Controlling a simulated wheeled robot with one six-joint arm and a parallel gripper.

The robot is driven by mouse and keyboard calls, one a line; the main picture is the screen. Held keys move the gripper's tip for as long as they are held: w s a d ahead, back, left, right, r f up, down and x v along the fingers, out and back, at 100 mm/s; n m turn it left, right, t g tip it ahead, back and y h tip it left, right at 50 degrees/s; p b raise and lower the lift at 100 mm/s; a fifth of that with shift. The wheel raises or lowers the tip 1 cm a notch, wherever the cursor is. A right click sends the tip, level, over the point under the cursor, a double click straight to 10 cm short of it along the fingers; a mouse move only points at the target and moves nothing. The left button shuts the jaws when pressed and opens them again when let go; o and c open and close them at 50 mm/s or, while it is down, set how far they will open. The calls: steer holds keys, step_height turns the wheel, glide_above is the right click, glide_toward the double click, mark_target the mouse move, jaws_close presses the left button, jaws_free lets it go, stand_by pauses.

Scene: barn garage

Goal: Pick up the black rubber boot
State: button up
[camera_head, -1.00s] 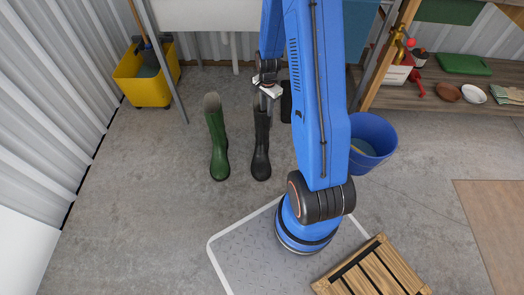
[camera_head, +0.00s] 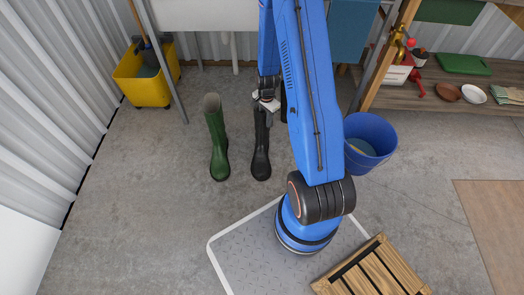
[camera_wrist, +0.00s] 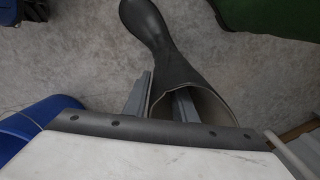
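The black rubber boot (camera_head: 261,150) stands upright on the concrete floor in the head view. In the wrist view the boot (camera_wrist: 168,45) has its foot at the top and its open shaft top near my gripper. My gripper (camera_wrist: 160,100) is at the shaft's rim, with its fingers apart. One finger is inside the opening and the other is outside, so the boot's wall lies between them. A gap shows, and I see no firm grip. In the head view my gripper (camera_head: 266,106) is over the boot's top, and the arm partly hides it.
A green boot (camera_head: 217,140) stands close to the left of the black one. A blue bucket (camera_head: 370,140) stands to the right. A yellow mop bucket (camera_head: 146,76) is at the back left. A wooden crate (camera_head: 370,270) is at the front. The floor left of the boots is clear.

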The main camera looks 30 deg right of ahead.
steer(key=shift+c, duration=0.3)
jaws_close()
stand_by(1.2)
